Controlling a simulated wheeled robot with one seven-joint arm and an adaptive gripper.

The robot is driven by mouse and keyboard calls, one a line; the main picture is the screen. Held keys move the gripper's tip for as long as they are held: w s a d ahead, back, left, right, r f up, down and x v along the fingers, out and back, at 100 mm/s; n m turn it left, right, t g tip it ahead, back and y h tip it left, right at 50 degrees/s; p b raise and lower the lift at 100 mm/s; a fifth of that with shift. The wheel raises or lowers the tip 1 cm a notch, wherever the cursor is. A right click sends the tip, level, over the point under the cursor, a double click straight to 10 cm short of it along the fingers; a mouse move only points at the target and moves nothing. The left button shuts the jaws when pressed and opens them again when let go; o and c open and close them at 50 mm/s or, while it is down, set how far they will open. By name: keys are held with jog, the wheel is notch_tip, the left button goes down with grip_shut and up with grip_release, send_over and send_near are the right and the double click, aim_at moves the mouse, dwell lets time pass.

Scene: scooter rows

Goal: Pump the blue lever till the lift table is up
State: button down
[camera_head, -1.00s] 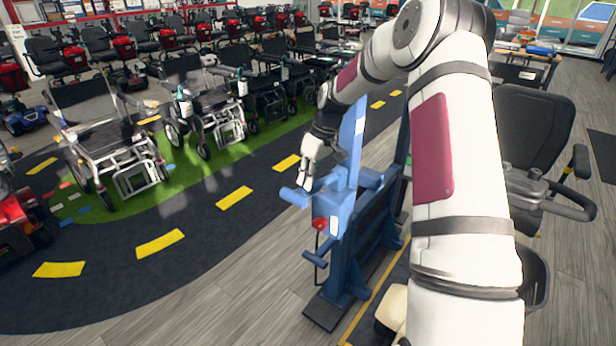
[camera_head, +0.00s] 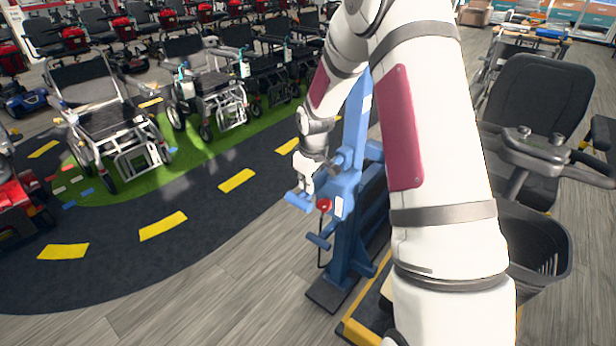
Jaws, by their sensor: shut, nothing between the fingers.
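The light blue lever (camera_head: 298,201) sticks out to the left from a blue stand (camera_head: 345,250) with a red knob (camera_head: 323,205). My gripper (camera_head: 304,192) is shut and empty, pointing down at the lever's outer end. It appears to touch the lever from above, but the contact is too small to be sure. The lever's end is about level with the red knob. The lift table's yellow-edged platform (camera_head: 358,329) shows low beside the stand, mostly hidden behind my arm. Its height cannot be judged well.
A black scooter seat (camera_head: 540,105) and basket (camera_head: 535,250) are right of my arm. A lower blue bar (camera_head: 318,241) juts from the stand. Wheelchairs (camera_head: 105,125) stand on green floor at left. Grey floor (camera_head: 220,295) in front is clear.

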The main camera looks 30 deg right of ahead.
aim_at(308, 195)
notch_tip(308, 195, down, 3)
jog(key=shift+a+f+b, duration=0.1)
jog(key=shift+b, duration=0.4)
jog(key=shift+s+f, duration=0.1)
jog(key=shift+f, duration=0.2)
jog(key=shift+s+f, duration=0.1)
jog(key=shift+s, duration=0.05)
jog(key=a+p+v, duration=0.2)
jog(key=v, duration=1.2)
jog(key=shift+r, duration=0.2)
